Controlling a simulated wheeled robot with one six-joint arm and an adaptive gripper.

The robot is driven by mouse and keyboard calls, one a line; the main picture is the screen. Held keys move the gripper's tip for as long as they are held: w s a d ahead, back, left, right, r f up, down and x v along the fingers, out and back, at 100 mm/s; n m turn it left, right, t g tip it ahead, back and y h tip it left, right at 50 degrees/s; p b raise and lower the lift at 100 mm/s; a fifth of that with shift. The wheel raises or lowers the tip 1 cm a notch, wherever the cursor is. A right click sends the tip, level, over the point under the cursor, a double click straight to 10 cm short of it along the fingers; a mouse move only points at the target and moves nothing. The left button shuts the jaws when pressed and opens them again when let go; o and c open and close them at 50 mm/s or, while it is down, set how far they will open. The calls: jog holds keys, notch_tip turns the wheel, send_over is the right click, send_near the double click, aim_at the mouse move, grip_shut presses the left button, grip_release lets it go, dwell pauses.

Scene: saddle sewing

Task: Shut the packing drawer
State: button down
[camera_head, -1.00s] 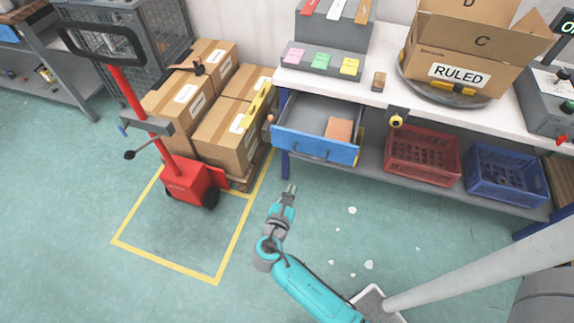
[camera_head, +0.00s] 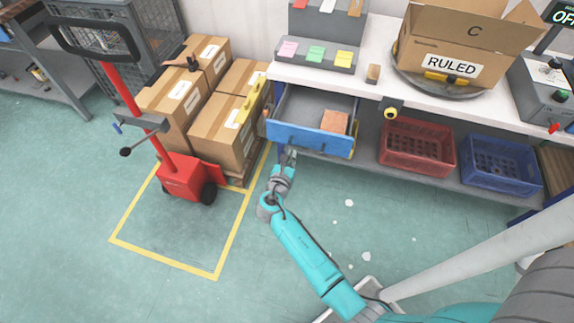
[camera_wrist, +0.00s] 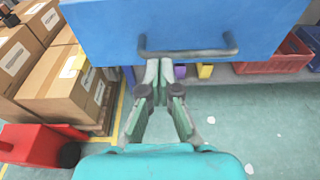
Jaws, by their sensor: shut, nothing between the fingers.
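The packing drawer (camera_head: 309,139) is pulled out from under the white workbench, with its blue front facing me. A brown block (camera_head: 335,122) lies inside on the right. My gripper (camera_head: 291,153) is at the lower left part of the drawer front, shut and empty. In the wrist view, the blue drawer front (camera_wrist: 190,22) fills the top, with a dark bar handle (camera_wrist: 190,52) along its lower part. My closed fingertips (camera_wrist: 158,66) are near the handle's left end. I cannot tell whether they touch the front.
A red pallet jack (camera_head: 182,178) and stacked cartons (camera_head: 222,120) stand left of the drawer. A red crate (camera_head: 417,147) and a blue crate (camera_head: 500,165) sit on the shelf to its right. The green floor in front is mostly clear.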

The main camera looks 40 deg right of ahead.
jog(key=shift+x, duration=1.05)
